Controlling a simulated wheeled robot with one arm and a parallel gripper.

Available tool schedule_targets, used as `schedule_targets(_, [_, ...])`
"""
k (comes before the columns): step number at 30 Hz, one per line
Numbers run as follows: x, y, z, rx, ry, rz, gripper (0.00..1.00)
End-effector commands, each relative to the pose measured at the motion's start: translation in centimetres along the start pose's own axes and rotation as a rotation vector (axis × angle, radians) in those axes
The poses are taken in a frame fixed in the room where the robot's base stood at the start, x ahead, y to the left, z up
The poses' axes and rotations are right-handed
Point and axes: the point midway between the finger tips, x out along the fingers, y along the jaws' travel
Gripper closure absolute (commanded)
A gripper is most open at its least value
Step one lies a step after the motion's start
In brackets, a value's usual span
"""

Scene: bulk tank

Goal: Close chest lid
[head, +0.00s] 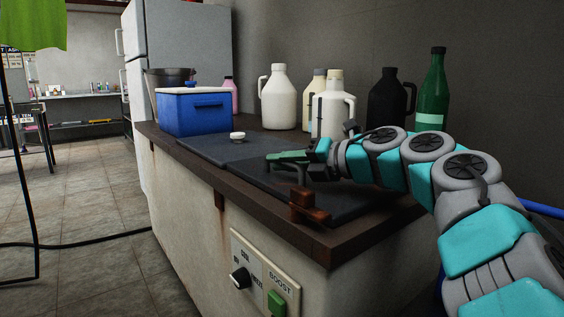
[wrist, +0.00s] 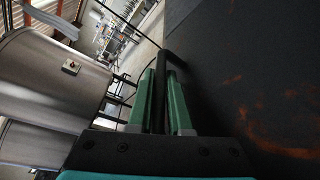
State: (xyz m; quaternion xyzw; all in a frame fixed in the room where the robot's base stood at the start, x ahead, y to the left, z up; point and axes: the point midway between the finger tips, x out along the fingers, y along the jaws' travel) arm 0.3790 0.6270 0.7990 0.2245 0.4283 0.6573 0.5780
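The chest is a long off-white unit (head: 190,200) with a brown rim in the head view. Its top carries dark flat lid panels, a far one (head: 205,148) and a near one (head: 345,205). Both look about flat; I cannot tell whether either is slightly raised. My gripper (head: 285,156) is low over the near panel, with green fingers. In the wrist view my gripper (wrist: 161,78) has its fingers on both sides of a dark bar handle (wrist: 163,95), close against it. The lid's dark, rust-stained surface (wrist: 240,80) fills the right there.
A blue box (head: 195,115) with a white lid stands at the far end. Several jugs and a green bottle (head: 431,95) line the wall behind. A small white cap (head: 237,136) lies on the far panel. Brown brackets (head: 310,206) sit at the front rim. Floor is open left.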

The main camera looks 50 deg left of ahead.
Motion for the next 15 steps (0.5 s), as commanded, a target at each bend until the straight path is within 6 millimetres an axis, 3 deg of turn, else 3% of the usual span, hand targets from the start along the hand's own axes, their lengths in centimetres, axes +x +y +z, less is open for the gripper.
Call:
schedule_targets(1, [0.28,-0.69,-0.49,0.002,0.011,-0.010,0.78])
schedule_targets(8, [0.22,-0.51,-0.37,0.002,0.008,-0.007,0.53])
schedule_targets(15, [0.15,-0.44,-0.26,0.002,0.006,-0.006,0.53])
